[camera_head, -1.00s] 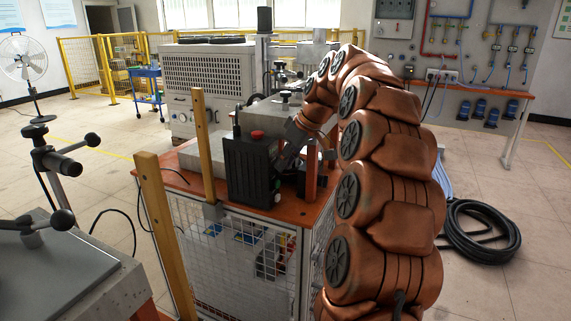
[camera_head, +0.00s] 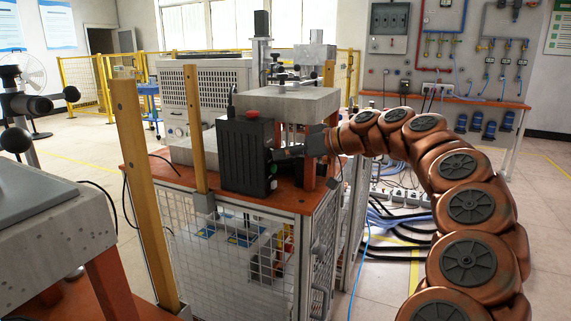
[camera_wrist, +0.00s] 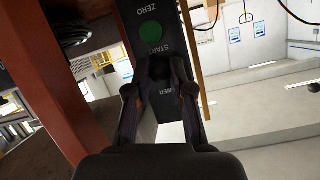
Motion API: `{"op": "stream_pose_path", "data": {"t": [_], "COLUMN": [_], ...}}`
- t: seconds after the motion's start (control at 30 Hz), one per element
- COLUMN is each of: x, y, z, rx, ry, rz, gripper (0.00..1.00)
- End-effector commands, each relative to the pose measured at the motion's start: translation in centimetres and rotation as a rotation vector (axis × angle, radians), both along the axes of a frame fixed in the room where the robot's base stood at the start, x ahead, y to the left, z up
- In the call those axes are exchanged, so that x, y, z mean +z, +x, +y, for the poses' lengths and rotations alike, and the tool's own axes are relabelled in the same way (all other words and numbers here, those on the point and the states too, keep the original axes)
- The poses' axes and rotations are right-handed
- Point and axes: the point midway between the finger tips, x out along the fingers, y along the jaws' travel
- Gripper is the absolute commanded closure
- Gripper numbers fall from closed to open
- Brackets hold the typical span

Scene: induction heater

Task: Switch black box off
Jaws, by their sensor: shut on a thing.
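The black box (camera_head: 240,160) stands upright on the orange tabletop (camera_head: 215,182), with a red button (camera_head: 252,114) on top. My gripper (camera_head: 276,155) reaches in from the right and is at the box's right-hand face. In the wrist view that face (camera_wrist: 143,14) carries a green button (camera_wrist: 151,31), labels reading "START" and "ZERO", and a partly covered label ending in "WER". My gripper (camera_wrist: 172,74) is below the green button there, its fingers closed around a small dark part of the box, apparently a knob. The fingers hide most of this part, so its position cannot be read.
A wooden post (camera_head: 195,130) stands left of the box. A grey block on orange legs (camera_head: 290,102) stands close behind it. A mesh-sided cabinet (camera_head: 240,245) is below the tabletop. Cables and power strips (camera_head: 395,200) lie on the floor at the right.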

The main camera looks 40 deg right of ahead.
Motion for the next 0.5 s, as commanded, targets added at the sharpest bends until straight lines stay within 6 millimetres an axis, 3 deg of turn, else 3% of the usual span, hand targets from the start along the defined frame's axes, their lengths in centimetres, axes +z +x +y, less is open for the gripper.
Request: {"op": "stream_pose_path", "data": {"t": [0.5], "x": [-0.31], "y": [0.07], "z": [-0.06], "rx": [-0.002], "ry": [0.038], "rz": [-0.064], "gripper": [1.0]}}
